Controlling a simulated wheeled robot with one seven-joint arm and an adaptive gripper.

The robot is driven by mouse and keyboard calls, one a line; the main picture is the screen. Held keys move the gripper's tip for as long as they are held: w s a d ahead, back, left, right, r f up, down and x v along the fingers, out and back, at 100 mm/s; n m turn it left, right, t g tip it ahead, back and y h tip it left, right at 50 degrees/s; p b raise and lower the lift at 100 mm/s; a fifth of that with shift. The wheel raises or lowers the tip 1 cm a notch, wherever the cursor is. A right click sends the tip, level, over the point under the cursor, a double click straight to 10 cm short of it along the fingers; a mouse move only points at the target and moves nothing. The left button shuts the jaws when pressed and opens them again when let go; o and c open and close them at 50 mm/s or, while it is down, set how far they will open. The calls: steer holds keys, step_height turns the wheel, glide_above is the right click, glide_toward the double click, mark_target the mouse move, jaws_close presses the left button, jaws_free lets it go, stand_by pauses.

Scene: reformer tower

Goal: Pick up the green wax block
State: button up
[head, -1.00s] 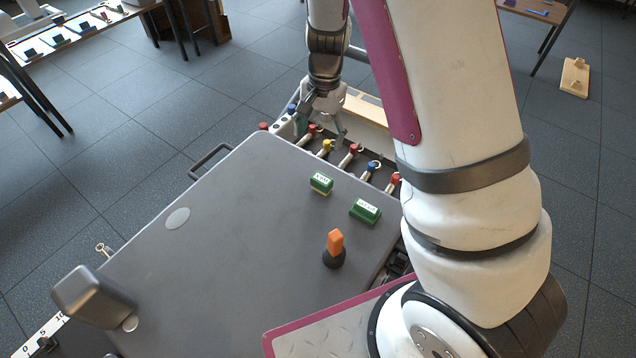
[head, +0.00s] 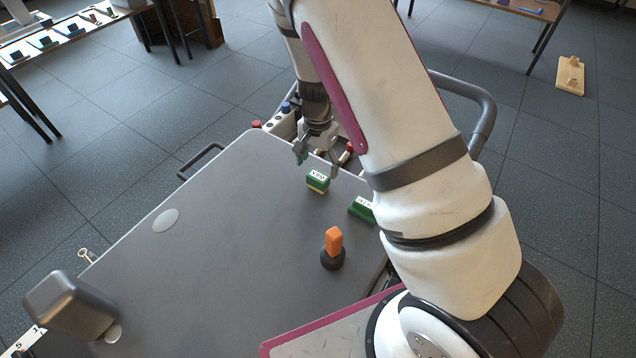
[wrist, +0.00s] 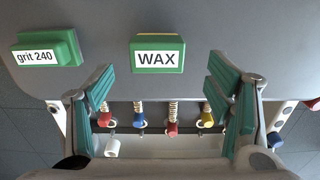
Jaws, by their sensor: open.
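The green wax block (head: 317,182) lies on the grey tabletop near its far edge. In the wrist view the wax block (wrist: 158,54) shows a white label reading "WAX" and lies ahead of the fingers, between their lines. My gripper (head: 317,164) is open and empty, above the table's far edge and just beyond the block. Its two teal-padded fingers show in the wrist view (wrist: 162,108), spread apart and not touching the block.
A green "grit 240" block (wrist: 46,50) lies beside the wax block. An orange-topped object on a black base (head: 333,248) stands nearer on the tabletop (head: 220,270). Several coloured-ended tools (wrist: 140,122) line the table's edge. The tabletop's left part is mostly clear.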

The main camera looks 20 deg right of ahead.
mark_target(318, 175)
steer(key=f+b, duration=0.2)
steer(key=f, duration=0.1)
steer(key=f+b, duration=0.1)
steer(key=f, duration=0.1)
steer(key=shift+s+f, duration=0.1)
steer(key=shift+s, duration=0.15)
steer(key=c, duration=1.3)
